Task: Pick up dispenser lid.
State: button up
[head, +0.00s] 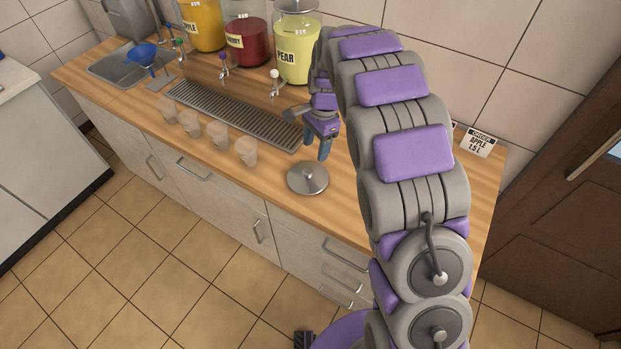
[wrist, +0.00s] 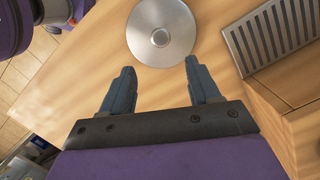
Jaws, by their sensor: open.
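The dispenser lid (head: 307,178) is a round silver metal disc with a small knob. It lies flat on the wooden counter near its front edge in the head view. In the wrist view the lid (wrist: 160,30) lies beyond my fingertips, roughly centred between them. My gripper (head: 318,148) is above the counter, just behind the lid in the head view. In the wrist view my gripper (wrist: 158,76) has its two blue-grey fingers wide apart with nothing between them. The fingers appear apart from the lid.
A drip grate (head: 235,115) lies left of my gripper, with several clear cups (head: 217,134) along its front. The apple (head: 203,22), cherry-red (head: 246,42) and pear (head: 296,45) dispensers stand behind. A blue funnel (head: 143,54) is by the sink. An order card (head: 478,145) stands right.

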send_over(308, 170)
jog(key=f, duration=0.4)
jog(key=shift+w+f+b, duration=0.2)
jog(key=shift+w+b, duration=0.05)
jog(key=shift+b, duration=0.15)
jog(key=f, duration=0.1)
jog(key=f+b, duration=0.1)
jog(key=d+f, duration=0.1)
jog(key=f, duration=0.1)
jog(key=shift+s, duration=0.3)
jog(key=shift+a+f+b, duration=0.15)
jog(key=shift+f+b, duration=0.15)
jog(key=shift+a, duration=0.6)
jog(key=shift+c, duration=0.9)
jog(key=shift+d, duration=0.45)
jog(key=c, duration=0.9)
jog(key=shift+a, duration=0.2)
grip_shut()
jog(key=shift+a+r, duration=0.1)
